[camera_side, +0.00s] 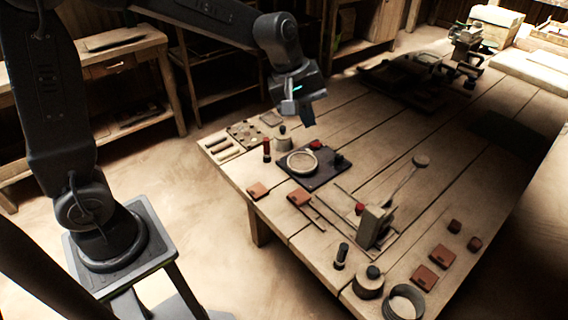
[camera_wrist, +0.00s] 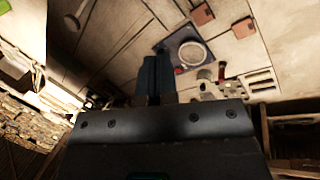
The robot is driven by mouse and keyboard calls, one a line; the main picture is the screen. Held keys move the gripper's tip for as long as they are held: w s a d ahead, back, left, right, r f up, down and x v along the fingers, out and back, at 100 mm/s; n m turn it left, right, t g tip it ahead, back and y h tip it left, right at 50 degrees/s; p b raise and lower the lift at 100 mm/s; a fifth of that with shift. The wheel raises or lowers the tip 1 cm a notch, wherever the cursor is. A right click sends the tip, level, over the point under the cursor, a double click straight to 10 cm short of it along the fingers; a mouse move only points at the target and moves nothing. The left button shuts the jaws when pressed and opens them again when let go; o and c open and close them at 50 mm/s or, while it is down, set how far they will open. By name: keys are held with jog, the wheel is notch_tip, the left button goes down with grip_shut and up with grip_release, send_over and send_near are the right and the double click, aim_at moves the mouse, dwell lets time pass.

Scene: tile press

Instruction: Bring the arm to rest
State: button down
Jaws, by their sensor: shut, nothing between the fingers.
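My gripper (camera_side: 308,118) hangs in the air above the far left side of the wooden table, apart from everything on it. Its fingers are shut with nothing between them. In the wrist view the shut fingers (camera_wrist: 155,78) point out over the table. The mat (camera_wrist: 206,63) and ring (camera_wrist: 191,52) also show in the wrist view.
On the wooden table (camera_side: 400,140) stand a press with a long lever (camera_side: 375,222), red-brown tiles (camera_side: 425,277), a lidded pot (camera_side: 368,282) and an open round container (camera_side: 404,303). A workbench (camera_side: 110,60) stands behind. The air around my gripper looks clear.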

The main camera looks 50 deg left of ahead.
jog(key=s+a+r+m+t+y, duration=0.1)
jog(key=s+m, duration=0.4)
jog(key=s, duration=0.5)
jog(key=s+a+r+m+t+y, duration=0.1)
jog(key=s+a+r+m, duration=0.2)
jog(key=s+m, duration=0.3)
jog(key=s, duration=0.4)
jog(key=shift+s+a+r+t+y, duration=0.2)
jog(key=shift+s+r+t+y, duration=0.1)
jog(key=shift+s+r, duration=0.1)
